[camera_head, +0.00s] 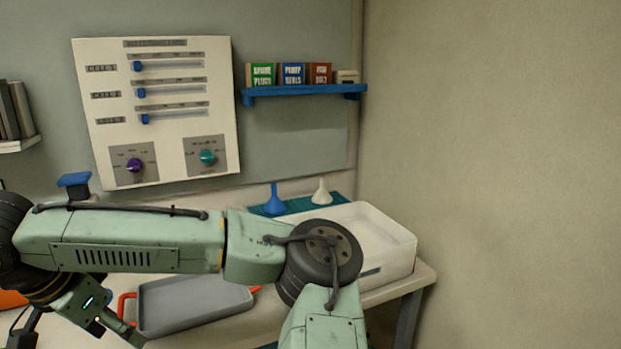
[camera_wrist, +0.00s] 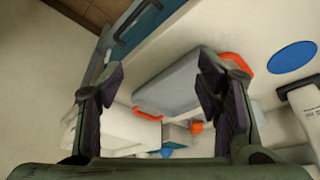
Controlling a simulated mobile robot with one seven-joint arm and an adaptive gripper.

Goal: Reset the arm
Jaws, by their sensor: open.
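My arm (camera_head: 140,240) stretches across the lower part of the head view, bent at a dark round joint on the right. My gripper (camera_wrist: 152,95) shows in the wrist view with its two dark fingers wide apart and nothing between them in its grasp. Beyond the fingers is a grey tray (camera_wrist: 180,88) with orange handles. In the head view the grey tray (camera_head: 195,305) lies on the worktop, partly behind my arm. The fingertips are not clearly seen in the head view.
A white bin (camera_head: 385,250) stands at the worktop's right end, beside a blue funnel (camera_head: 274,202) and a white funnel (camera_head: 321,192) on a teal mat. A control panel (camera_head: 190,110) with sliders and knobs is on the wall. A blue shelf (camera_head: 300,91) holds small boxes.

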